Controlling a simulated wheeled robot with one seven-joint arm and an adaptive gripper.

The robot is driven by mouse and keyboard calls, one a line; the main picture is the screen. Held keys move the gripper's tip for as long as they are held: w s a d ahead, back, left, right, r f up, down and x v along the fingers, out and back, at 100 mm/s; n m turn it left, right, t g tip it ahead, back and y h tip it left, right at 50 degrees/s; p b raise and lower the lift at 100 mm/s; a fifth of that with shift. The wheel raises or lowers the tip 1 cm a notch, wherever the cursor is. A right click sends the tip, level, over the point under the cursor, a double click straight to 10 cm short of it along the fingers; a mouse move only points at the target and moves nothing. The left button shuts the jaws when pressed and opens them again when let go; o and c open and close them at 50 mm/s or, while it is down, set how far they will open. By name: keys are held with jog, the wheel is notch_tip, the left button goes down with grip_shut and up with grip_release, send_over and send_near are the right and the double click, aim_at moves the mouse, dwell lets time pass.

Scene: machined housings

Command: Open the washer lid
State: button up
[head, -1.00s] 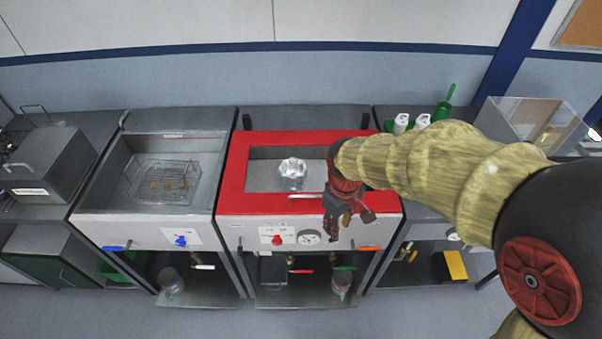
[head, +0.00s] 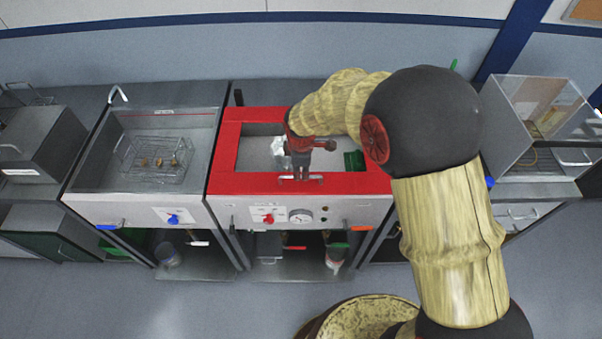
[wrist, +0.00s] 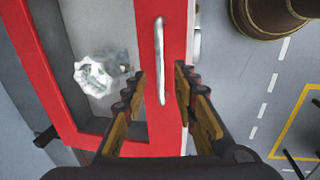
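The washer (head: 225,185) has a red lid frame around a window, with a white and grey front panel below. A silvery faceted part (wrist: 96,75) shows through the window. The lid's pale bar handle (wrist: 159,45) runs along the front red strip; it also shows in the head view (head: 287,178). The lid looks closed. My gripper (wrist: 160,77) is open, with one finger on each side of the handle's near end. In the head view my gripper (head: 301,171) is over the lid's front edge. I cannot tell whether the fingers touch the handle.
A sink unit with a wire basket (head: 157,158) stands to the left. A clear-sided box (head: 535,125) stands to the right. A green object (head: 354,160) shows at the window's right end. A gauge (head: 300,216) and red knob (head: 268,218) are on the front panel.

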aim_at(301, 176)
jog(key=shift+w+f, duration=0.2)
jog(key=shift+f, duration=0.8)
jog(key=shift+w+f, duration=0.2)
jog(key=shift+f, duration=0.8)
grip_shut()
